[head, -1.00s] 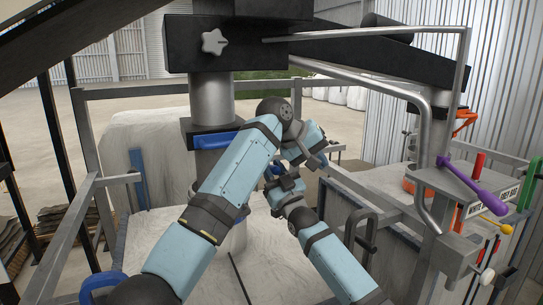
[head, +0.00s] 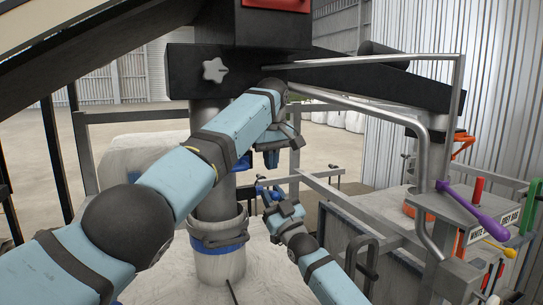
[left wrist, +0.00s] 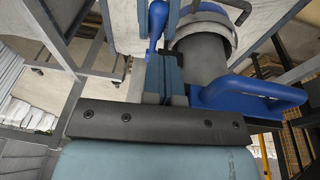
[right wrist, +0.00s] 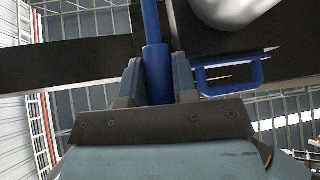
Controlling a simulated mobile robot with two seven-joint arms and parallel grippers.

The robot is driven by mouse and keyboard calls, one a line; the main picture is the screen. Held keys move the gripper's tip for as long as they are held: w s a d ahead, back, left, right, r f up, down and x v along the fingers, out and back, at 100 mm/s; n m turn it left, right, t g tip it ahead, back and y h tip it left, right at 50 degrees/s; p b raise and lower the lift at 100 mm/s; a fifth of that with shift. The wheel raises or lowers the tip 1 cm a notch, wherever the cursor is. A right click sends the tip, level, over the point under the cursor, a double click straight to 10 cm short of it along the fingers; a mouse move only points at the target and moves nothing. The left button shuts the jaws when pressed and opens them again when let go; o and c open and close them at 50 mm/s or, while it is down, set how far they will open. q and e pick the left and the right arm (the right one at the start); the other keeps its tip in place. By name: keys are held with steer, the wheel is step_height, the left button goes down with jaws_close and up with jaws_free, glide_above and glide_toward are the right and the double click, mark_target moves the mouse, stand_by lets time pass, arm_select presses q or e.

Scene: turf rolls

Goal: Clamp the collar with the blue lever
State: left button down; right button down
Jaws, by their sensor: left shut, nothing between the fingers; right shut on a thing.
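The collar (head: 218,232) is a grey band around the upright metal column, with a blue ring just beneath it. My right gripper (head: 272,207) is shut on the blue lever (head: 263,190), to the right of the column. In the right wrist view the blue lever (right wrist: 152,35) runs between the fingers. My left gripper (head: 270,157) is shut and empty above the right one, to the right of the column. In the left wrist view its closed fingers (left wrist: 165,78) are beside the column, and a blue lever (left wrist: 156,22) shows just beyond them. The lever's joint with the collar is unclear.
A blue handle (left wrist: 255,92) stands close beside my left fingers. Grey metal rails (head: 330,190) and a bent pipe (head: 420,150) are to the right, with a purple lever (head: 478,208) further right. A black beam (head: 320,75) crosses above.

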mark_target(273, 192)
arm_select(q)
steer(key=f, duration=0.3)
steer(key=w+f, duration=0.1)
steer(key=f, duration=0.2)
steer(key=shift+d, duration=0.1)
steer(key=shift+s+d+f+t, duration=0.1)
steer(key=shift+s+f+t, duration=0.2)
steer(key=shift+f, duration=0.35)
arm_select(e)
steer(key=shift+s, duration=0.1)
arm_select(q)
steer(key=shift+f, duration=0.15)
arm_select(e)
steer(key=shift+r, duration=0.35)
arm_select(q)
steer(key=shift+f, duration=0.1)
arm_select(e)
steer(key=c, duration=1.2)
jaws_free()
arm_select(q)
steer(key=shift+d, duration=0.1)
